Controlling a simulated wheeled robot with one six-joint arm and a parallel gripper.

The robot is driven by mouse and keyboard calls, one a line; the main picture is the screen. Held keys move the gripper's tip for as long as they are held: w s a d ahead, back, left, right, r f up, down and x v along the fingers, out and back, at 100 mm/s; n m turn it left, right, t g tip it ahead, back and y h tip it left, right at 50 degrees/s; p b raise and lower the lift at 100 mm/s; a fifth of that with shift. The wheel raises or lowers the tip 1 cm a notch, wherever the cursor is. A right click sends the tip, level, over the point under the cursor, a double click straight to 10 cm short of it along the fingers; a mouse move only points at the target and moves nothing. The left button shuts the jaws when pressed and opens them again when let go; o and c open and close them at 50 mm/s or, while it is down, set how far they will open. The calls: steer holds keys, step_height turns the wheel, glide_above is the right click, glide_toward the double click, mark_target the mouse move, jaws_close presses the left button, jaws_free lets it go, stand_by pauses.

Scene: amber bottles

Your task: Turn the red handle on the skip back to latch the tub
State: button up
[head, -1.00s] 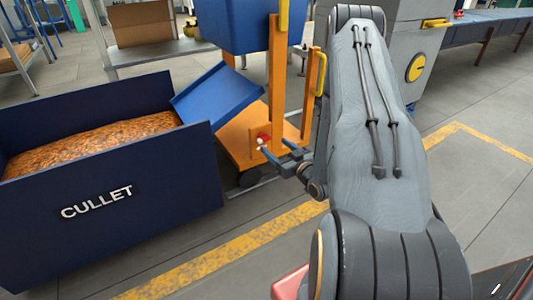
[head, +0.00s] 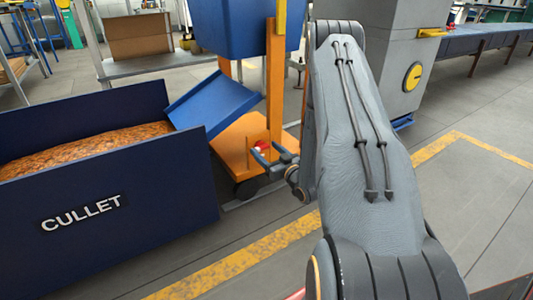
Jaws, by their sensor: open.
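The skip has a blue tub (head: 250,30) on an orange frame (head: 274,85). A blue chute or flap (head: 212,98) slopes down from it toward the cullet bin. The red handle (head: 262,146) is a small red piece with a pale end, low by the orange post. My gripper (head: 265,152) is open right at the handle, with its fingers appearing on either side of it. Whether the fingers touch it cannot be told. My arm hides the right side of the skip.
A dark blue bin marked CULLET (head: 150,215), filled with amber pieces (head: 75,150), stands at the left, close to the skip. A grey machine (head: 390,60) stands behind my arm. Yellow lines (head: 250,255) mark the floor, which is clear at the right.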

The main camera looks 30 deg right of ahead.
steer(key=c, duration=1.1)
steer(key=shift+o, duration=0.2)
steer(key=shift+m+p, duration=0.3)
steer(key=shift+p, duration=0.1)
steer(key=m+p, duration=0.3)
steer(key=p, duration=0.1)
steer(key=shift+s+r, duration=0.1)
steer(key=shift+s, duration=0.05)
steer(key=m+p, duration=0.4)
steer(key=shift+d+m, duration=0.15)
steer(key=shift+m, duration=0.25)
steer(key=m+p, duration=0.1)
steer(key=m, duration=0.1)
steer(key=m+p, duration=0.2)
steer(key=shift+f+m, duration=0.2)
steer(key=shift+m, duration=0.1)
steer(key=m+p, duration=0.1)
steer(key=m, duration=0.1)
steer(key=m+p, duration=0.1)
steer(key=m, duration=0.1)
steer(key=shift+d+f+m, duration=0.1)
steer(key=shift+f+m, duration=0.1)
steer(key=shift+m, duration=0.2)
